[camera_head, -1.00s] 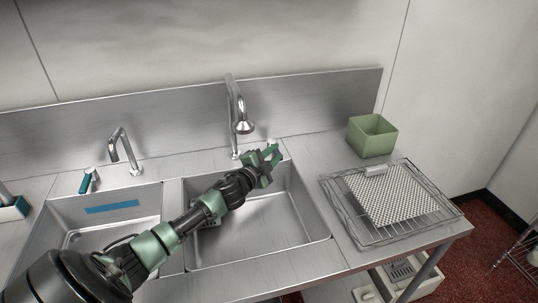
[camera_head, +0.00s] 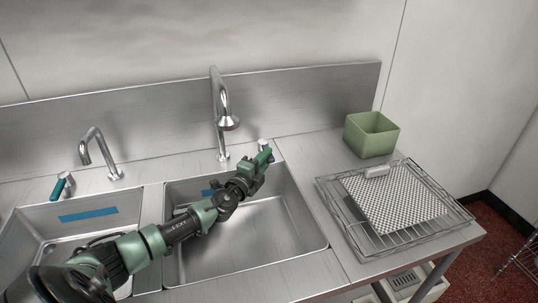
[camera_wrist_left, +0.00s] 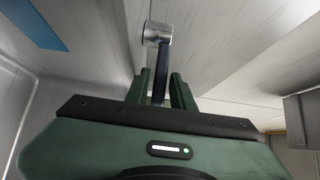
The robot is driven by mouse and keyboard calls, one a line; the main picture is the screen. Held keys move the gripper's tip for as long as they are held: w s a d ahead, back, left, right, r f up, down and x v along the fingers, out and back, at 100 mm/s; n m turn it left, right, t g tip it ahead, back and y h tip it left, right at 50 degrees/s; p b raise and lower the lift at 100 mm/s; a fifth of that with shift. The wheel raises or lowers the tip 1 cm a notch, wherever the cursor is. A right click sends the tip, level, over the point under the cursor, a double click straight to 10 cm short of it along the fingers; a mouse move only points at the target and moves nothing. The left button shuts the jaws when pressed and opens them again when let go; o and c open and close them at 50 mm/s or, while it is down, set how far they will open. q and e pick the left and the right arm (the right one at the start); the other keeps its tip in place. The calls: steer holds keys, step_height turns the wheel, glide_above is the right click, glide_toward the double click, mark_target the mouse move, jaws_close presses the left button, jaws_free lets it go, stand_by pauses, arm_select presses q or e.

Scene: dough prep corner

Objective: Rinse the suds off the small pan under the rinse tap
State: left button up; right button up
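The rinse tap (camera_head: 222,110) is a tall chrome spout behind the right basin (camera_head: 265,235). Its lever shows in the left wrist view as a chrome knob (camera_wrist_left: 157,33) with a dark stem (camera_wrist_left: 160,85). My left gripper (camera_head: 264,158) is at this lever, at the back right of the right basin. In the left wrist view, the fingers of my left gripper (camera_wrist_left: 160,92) lie close on both sides of the stem and appear shut on it. I cannot make out the small pan or any suds; my left arm covers part of both basins. My right gripper is out of view.
A second chrome tap (camera_head: 97,150) with a teal lever (camera_head: 62,186) stands behind the left basin (camera_head: 125,215). To the right, a wire rack (camera_head: 350,228) with a perforated mat (camera_head: 400,200) lies on the counter. A green square bin (camera_head: 371,135) stands behind it.

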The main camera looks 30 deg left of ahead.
arm_select(q)
steer(key=shift+w, duration=1)
jaws_close()
steer(key=shift+f, duration=0.15)
stand_by(0.6)
